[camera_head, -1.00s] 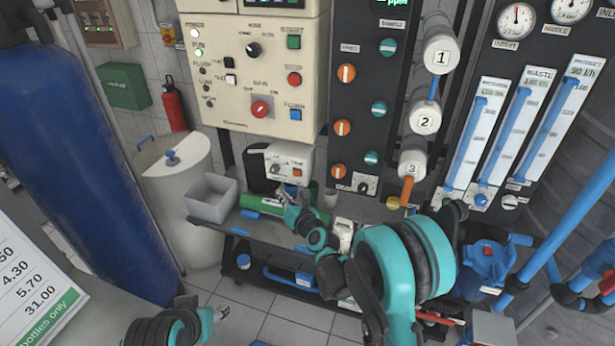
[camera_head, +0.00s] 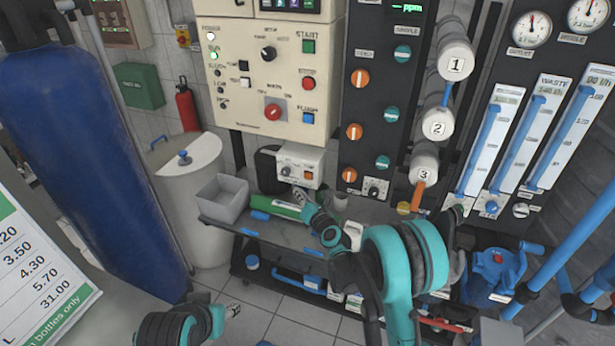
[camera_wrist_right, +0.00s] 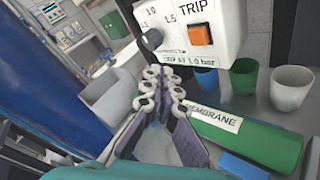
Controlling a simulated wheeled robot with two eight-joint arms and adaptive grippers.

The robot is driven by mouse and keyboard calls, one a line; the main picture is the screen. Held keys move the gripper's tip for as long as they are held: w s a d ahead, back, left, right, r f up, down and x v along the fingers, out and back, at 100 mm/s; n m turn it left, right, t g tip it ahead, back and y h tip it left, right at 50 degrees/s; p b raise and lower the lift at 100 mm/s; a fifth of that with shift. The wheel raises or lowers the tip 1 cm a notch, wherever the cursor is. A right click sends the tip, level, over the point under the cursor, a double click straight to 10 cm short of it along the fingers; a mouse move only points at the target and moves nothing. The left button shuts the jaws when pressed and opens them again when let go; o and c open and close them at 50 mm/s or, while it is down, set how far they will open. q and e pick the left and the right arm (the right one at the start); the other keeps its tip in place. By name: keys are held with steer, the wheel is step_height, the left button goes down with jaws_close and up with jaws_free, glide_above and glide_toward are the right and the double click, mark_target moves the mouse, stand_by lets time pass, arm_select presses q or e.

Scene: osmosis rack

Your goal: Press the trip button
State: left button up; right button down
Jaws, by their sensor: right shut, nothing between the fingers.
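The trip button is a square orange button (camera_wrist_right: 199,35) under the word TRIP on a small white box (camera_wrist_right: 215,60). In the head view the white box (camera_head: 290,160) hangs below the large cream control panel, and the orange button (camera_head: 309,176) is at its lower right. My right gripper (camera_head: 300,190) is shut and empty just below the box. In the right wrist view its fingertips (camera_wrist_right: 163,82) are together, below and left of the button, apart from it. My left gripper (camera_head: 232,310) is low at the bottom of the head view; its jaws are too small to judge.
A green tube labelled MEMBRANE (camera_wrist_right: 250,140) lies on the shelf below the box. Several cups, including a green one (camera_wrist_right: 244,76), stand behind it. A grey bin (camera_head: 222,198) is at left on the shelf. The cream panel (camera_head: 250,115) is above.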

mark_target(308, 176)
steer(key=shift+w+d, duration=0.35)
steer(key=shift+w, duration=0.45)
steer(key=shift+w+d, duration=0.3)
steer(key=shift+w, duration=0.55)
steer(key=shift+w+d, duration=0.35)
steer(key=shift+w, duration=0.45)
steer(key=shift+w+d, duration=0.15)
steer(key=shift+w, duration=0.2)
steer(key=shift+w+d, duration=0.2)
steer(key=shift+w, duration=0.25)
steer(key=shift+s+a+b, duration=0.1)
steer(key=shift+s+b, duration=0.05)
steer(key=shift+b, duration=0.15)
steer(key=shift+s+a, duration=0.25)
steer(key=shift+s, duration=0.45)
